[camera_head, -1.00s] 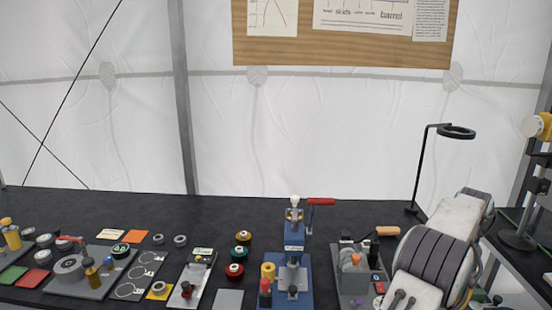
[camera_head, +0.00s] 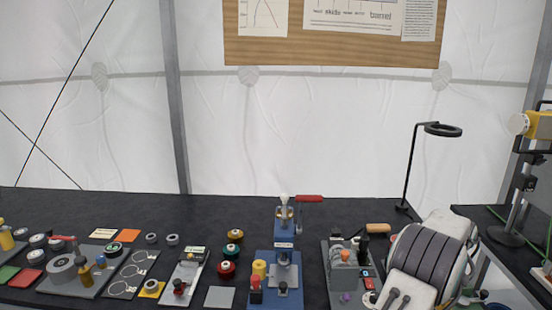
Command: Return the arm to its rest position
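A large white and dark-grey ribbed body (camera_head: 432,262), which looks like part of my own arm, stands at the lower right in the head view. It covers the right end of the black table (camera_head: 110,205). I see no fingers or fingertips of my gripper, so its opening and anything in it are hidden.
A blue press (camera_head: 283,265) with a red handle and a grey fixture (camera_head: 345,265) stand left of the arm. A black stand with a ring (camera_head: 442,130) rises behind it. Spools, plates and small parts cover the table's left front; the back strip is mostly clear.

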